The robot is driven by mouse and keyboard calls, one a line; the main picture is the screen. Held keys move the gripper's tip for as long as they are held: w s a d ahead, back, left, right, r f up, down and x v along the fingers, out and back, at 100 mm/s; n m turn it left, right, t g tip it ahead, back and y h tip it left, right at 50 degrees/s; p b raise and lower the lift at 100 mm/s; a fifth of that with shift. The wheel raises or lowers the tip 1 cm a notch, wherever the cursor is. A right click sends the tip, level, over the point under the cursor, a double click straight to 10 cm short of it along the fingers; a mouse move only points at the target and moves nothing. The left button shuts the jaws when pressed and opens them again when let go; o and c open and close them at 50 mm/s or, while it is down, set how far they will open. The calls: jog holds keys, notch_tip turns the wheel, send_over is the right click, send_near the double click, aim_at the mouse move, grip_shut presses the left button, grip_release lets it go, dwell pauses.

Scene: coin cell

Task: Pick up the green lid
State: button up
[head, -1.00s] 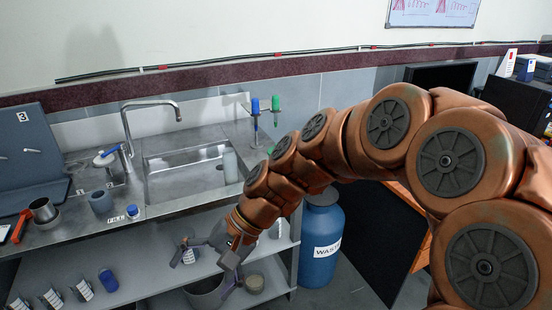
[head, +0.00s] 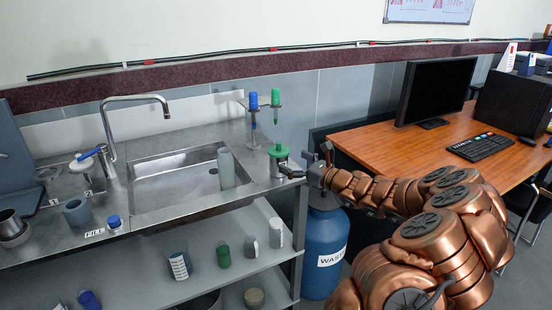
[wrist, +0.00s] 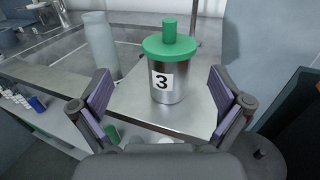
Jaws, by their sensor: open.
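The green lid (head: 278,150) is a flat disc with a round knob. It sits on a metal canister (head: 279,167) at the right end of the steel counter. In the wrist view the green lid (wrist: 170,44) rests on top of the canister (wrist: 168,81), which is upright and marked 3. My gripper (head: 303,168) is beside the canister at the counter's right end. In the wrist view my gripper (wrist: 160,88) is open and empty, with one finger to each side of the canister and the lid beyond the fingertips. I cannot tell the exact gap.
A stand with a blue pipette (head: 253,106) and a green pipette (head: 275,101) rises behind the canister. A blue waste barrel (head: 322,255) stands below, and a wooden desk (head: 375,150) is at right.

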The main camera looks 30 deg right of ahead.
aim_at(271, 148)
jog(key=shift+d+f+m, duration=0.25)
jog(key=shift+d+m, duration=0.05)
jog(key=shift+d, duration=0.2)
jog(key=shift+w, duration=0.3)
jog(key=x, duration=0.3)
jog(key=p+x, duration=0.1)
jog(key=x, duration=0.1)
jog(key=shift+w+a+r, duration=0.1)
jog(key=shift+w+r, duration=0.2)
jog(key=shift+r, duration=0.1)
jog(key=shift+w+a, duration=0.15)
jog(key=shift+w, duration=0.55)
jog(key=c, duration=1.3)
